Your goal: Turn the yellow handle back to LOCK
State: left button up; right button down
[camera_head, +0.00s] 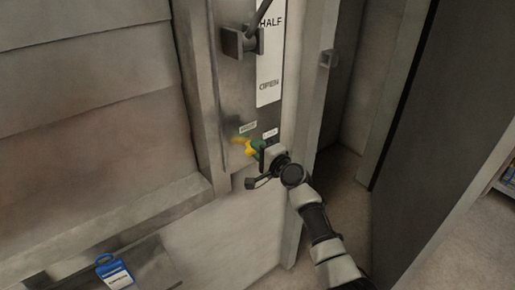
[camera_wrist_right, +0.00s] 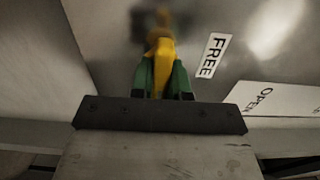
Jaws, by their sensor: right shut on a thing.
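The yellow handle (camera_head: 245,145) is on the grey metal panel, low and left of the tall white scale strip. It also shows in the wrist view (camera_wrist_right: 161,55), running from a dark, blurred mount down between the fingers. My right gripper (camera_head: 257,149) has green fingers and is shut on the handle from the right; in the wrist view they flank the yellow grip (camera_wrist_right: 161,75). A FREE label (camera_wrist_right: 212,55) sits right of the handle there. In the head view a small label (camera_head: 270,133) near the gripper is too small to read. My left gripper is out of view.
The white strip (camera_head: 268,65) reads HALF and OPEN, with a dark bracket (camera_head: 239,42) beside it. A blue padlock with a tag (camera_head: 115,272) lies on a ledge at lower left. A dark door panel (camera_head: 450,130) stands at right, with bare floor beside it.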

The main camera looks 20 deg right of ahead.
jog(key=c, duration=1.1)
grip_release()
jog(key=shift+s, duration=0.1)
jog(key=v, duration=1)
jog(key=shift+s+d, duration=0.2)
jog(key=shift+s, duration=0.15)
